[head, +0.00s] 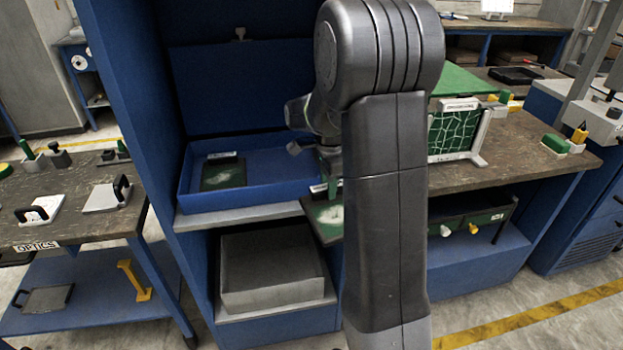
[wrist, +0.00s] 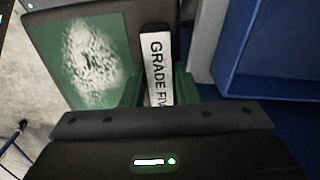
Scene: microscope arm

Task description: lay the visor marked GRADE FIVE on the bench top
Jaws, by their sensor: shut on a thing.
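The visor marked GRADE FIVE (wrist: 90,60) is a flat dark-edged plate with a green face and a white scuffed patch; the last letter of its label is hidden. My gripper (wrist: 158,92) is shut on its label edge. In the head view the visor (head: 328,217) hangs in the air just right of the blue cabinet's shelf, partly hidden behind my arm. A bench top (head: 525,150) of worn brown lies to the right behind my arm. Another brown bench top (head: 75,222) is at the left, with an OPTICS sign on its edge.
A second green visor (head: 223,173) lies in the blue tray (head: 262,190) on the cabinet shelf. A green-netted frame (head: 452,135) and a green block (head: 555,143) stand on the right bench. White plates with black handles (head: 107,194) occupy the left bench. A grey box (head: 272,268) sits below the tray.

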